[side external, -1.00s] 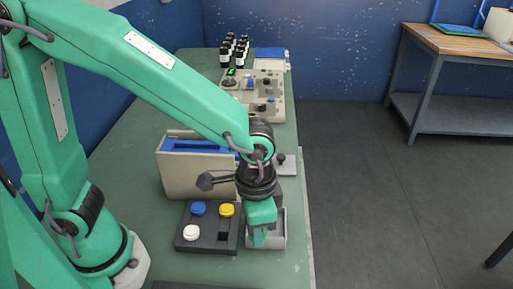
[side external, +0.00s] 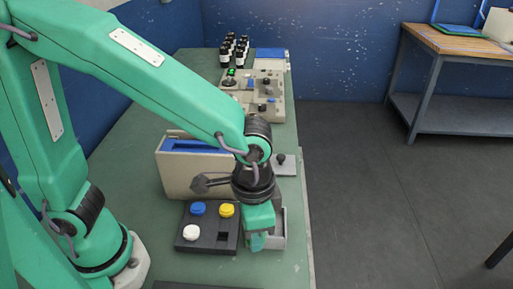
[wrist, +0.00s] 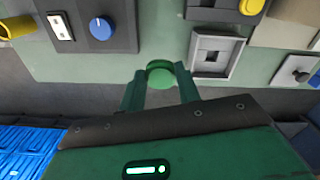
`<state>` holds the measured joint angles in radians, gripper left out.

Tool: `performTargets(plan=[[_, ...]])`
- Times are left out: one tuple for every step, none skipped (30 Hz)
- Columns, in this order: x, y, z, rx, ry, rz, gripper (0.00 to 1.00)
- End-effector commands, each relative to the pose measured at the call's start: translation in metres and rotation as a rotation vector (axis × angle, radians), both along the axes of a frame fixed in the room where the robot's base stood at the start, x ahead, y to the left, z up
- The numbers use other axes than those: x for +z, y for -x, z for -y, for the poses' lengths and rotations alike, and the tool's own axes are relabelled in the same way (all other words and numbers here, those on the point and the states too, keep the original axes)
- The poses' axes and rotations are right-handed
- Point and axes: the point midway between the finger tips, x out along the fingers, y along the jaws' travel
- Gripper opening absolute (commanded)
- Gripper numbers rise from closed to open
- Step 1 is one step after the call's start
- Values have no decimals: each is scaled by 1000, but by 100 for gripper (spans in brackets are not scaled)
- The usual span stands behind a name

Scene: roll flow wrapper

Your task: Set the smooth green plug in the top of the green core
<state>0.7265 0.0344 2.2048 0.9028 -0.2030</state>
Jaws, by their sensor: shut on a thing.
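My gripper (wrist: 160,80) is shut on a round green piece, the green plug (wrist: 160,72), which shows as a smooth disc between the fingertips in the wrist view. In the side view my gripper (side external: 256,243) points down beside the grey tray (side external: 282,232), and its fingers hide the plug's outline. In the wrist view the grey tray (wrist: 232,61) with a square opening lies to the right of the plug, apart from it. I cannot make out the green core in either view.
A black block (side external: 210,246) with blue, yellow and white knobs and an empty square slot stands left of my gripper. A beige box (side external: 175,182) stands behind it. A dark panel with a blue knob (wrist: 101,28) is left in the wrist view.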

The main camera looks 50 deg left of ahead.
Motion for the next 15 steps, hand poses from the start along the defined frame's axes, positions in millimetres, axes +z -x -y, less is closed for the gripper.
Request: performTargets(plan=[[3, 0, 0, 0, 1, 2, 12], [5, 0, 0, 0, 2, 1, 12], [8, 0, 0, 0, 2, 1, 12], [12, -1, 0, 0, 3, 3, 12], [16, -1, 0, 0, 3, 4, 12], [21, -1, 0, 0, 3, 4, 12], [27, -1, 1, 0, 4, 5, 12], [31, -1, 0, 0, 3, 4, 12], [36, -1, 1, 0, 3, 4, 12], [41, -1, 1, 0, 3, 4, 12], [47, -1, 1, 0, 4, 5, 12], [54, -1, 0, 0, 4, 5, 12], [59, -1, 1, 0, 3, 4, 12], [64, -1, 1, 0, 4, 5, 12], [71, -1, 1, 0, 3, 3, 12]])
